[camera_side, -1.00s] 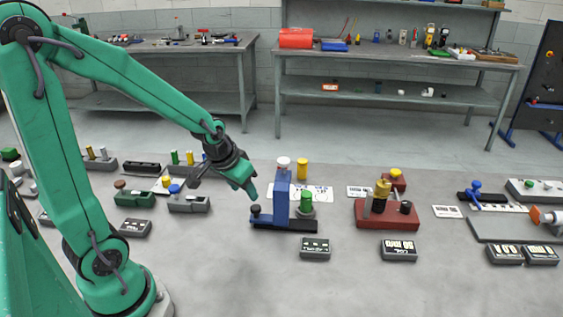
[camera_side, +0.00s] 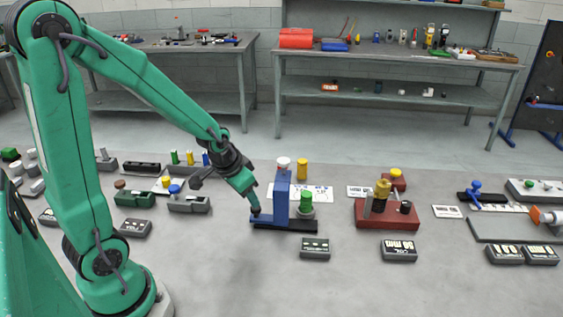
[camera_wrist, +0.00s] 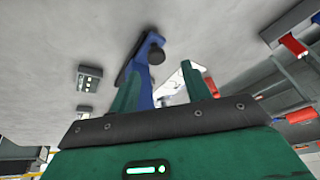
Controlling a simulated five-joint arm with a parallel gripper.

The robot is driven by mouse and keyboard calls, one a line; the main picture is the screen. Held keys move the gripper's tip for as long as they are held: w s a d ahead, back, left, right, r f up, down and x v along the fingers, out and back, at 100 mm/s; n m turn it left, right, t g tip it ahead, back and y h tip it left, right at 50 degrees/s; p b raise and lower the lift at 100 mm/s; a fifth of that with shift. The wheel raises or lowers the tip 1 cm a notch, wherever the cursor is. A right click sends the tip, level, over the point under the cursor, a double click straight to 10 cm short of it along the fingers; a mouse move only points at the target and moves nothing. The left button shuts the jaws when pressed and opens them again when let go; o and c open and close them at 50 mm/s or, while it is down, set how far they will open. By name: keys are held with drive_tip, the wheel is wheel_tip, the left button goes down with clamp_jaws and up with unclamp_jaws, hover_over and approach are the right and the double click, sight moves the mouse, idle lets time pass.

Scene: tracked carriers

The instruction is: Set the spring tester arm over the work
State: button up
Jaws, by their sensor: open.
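What looks like the spring tester is a blue upright (camera_side: 282,195) with a white knob (camera_side: 283,162) on top and a dark base (camera_side: 300,226). A low blue arm ending in a black knob (camera_side: 255,212) points left from it. A green-topped piece (camera_side: 306,197) stands on a grey seat on its right. My gripper (camera_side: 253,205) is open, fingertips down at the black knob; contact cannot be told. In the wrist view the gripper (camera_wrist: 163,88) has its fingers apart, with the black knob (camera_wrist: 156,54) and blue body (camera_wrist: 142,75) beyond them.
A dark label block (camera_side: 315,247) lies in front of the tester. A red fixture (camera_side: 388,217) stands to the right, a yellow cylinder (camera_side: 302,168) behind. Small green and grey fixtures (camera_side: 188,203) lie to the left. The front of the table is clear.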

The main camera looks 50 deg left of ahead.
drive_tip(key=shift+d+x, duration=0.2)
drive_tip(key=shift+x, duration=2.4)
drive_tip(key=shift+w, duration=0.1)
